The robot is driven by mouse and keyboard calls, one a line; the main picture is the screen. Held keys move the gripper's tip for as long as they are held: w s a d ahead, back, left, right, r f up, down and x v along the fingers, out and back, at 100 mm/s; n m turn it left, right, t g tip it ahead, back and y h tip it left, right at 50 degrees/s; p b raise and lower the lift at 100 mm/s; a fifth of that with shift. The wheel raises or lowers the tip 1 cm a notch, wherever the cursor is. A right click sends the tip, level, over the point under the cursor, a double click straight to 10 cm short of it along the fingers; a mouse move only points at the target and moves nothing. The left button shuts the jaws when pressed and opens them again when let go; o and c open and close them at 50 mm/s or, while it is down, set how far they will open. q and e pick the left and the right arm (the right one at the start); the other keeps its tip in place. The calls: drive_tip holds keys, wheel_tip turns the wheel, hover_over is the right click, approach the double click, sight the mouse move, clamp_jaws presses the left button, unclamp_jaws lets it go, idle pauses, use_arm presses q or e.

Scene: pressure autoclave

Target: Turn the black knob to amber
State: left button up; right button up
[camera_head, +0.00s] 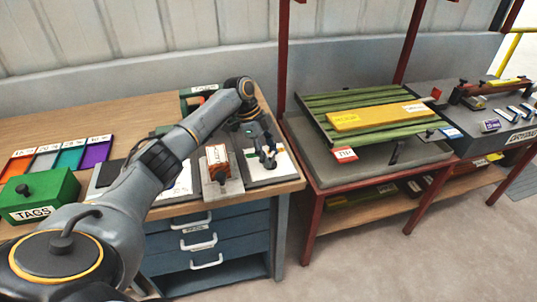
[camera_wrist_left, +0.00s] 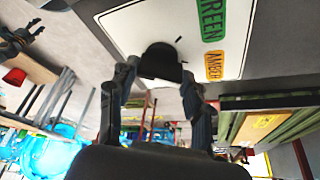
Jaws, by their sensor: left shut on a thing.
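The black knob (camera_wrist_left: 160,62) sits on a white panel (camera_wrist_left: 130,28) in the left wrist view. The panel carries a green label (camera_wrist_left: 211,19) reading GREEN and an orange label (camera_wrist_left: 214,66) reading AMBER. My left gripper (camera_wrist_left: 158,80) is shut on the knob, one finger on each side. In the head view my left gripper (camera_head: 267,160) reaches down to the panel (camera_head: 280,172) at the bench's right end, and the fingers largely hide the knob. Which label the knob points to is unclear. A dark claw-like shape at the wrist view's upper left may be my right gripper.
A block with an orange-and-white top (camera_head: 217,156) stands just left of the panel. A green TAGS box (camera_head: 40,196) and coloured trays (camera_head: 70,156) lie farther left. A red-framed table (camera_head: 310,180) with a green slatted rack (camera_head: 330,102) stands to the right.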

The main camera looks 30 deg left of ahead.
use_arm(q)
drive_tip(key=o, duration=1.2)
drive_tip(key=shift+c, duration=0.2)
drive_tip(key=v, duration=1.2)
drive_tip(key=shift+w, duration=0.1)
